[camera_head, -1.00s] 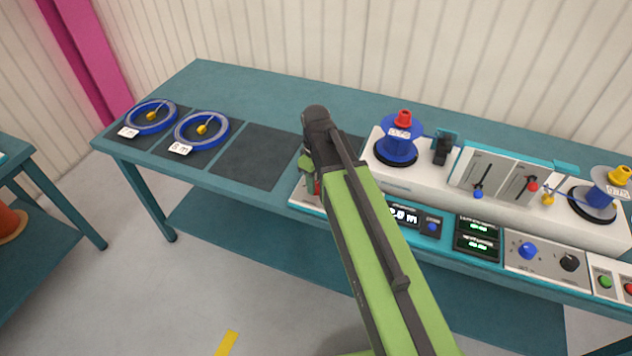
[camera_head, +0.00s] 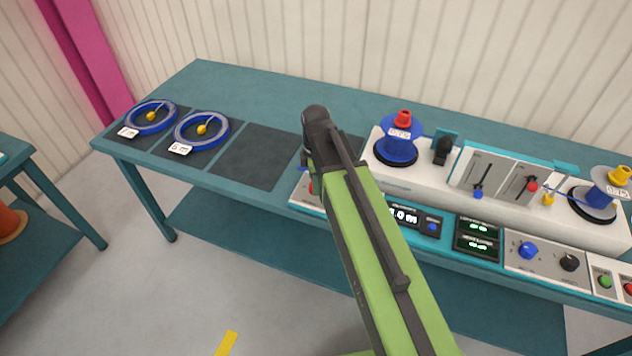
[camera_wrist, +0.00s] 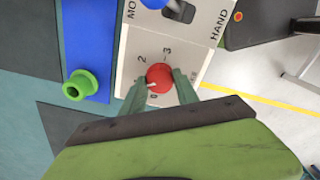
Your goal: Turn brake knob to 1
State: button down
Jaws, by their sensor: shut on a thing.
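The red brake knob (camera_wrist: 159,78) sits on a pale panel (camera_wrist: 196,62) in the wrist view. My gripper (camera_wrist: 160,84) has one finger on each side of the knob and is shut on it. A white pointer mark on the knob faces left, toward the left finger. The digits 2 and 3 show above the knob and 0 shows below it. The digit 1 cannot be seen; the left finger covers that side of the dial. In the head view my arm hides most of this panel, and a bit of red shows at its left.
A blue strip with a green knob (camera_wrist: 80,85) lies left of the panel. In the head view, a blue reel (camera_head: 398,146), sliders (camera_head: 478,192) and a display (camera_head: 404,215) stand right of my arm. Two cable coils (camera_head: 202,130) lie left.

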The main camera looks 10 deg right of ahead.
dwell(0.3)
jog(key=c, duration=0.9)
grip_release()
notch_tip(320, 180, up, 18)
jog(key=p, duration=1.7)
jog(key=shift+f, duration=0.25)
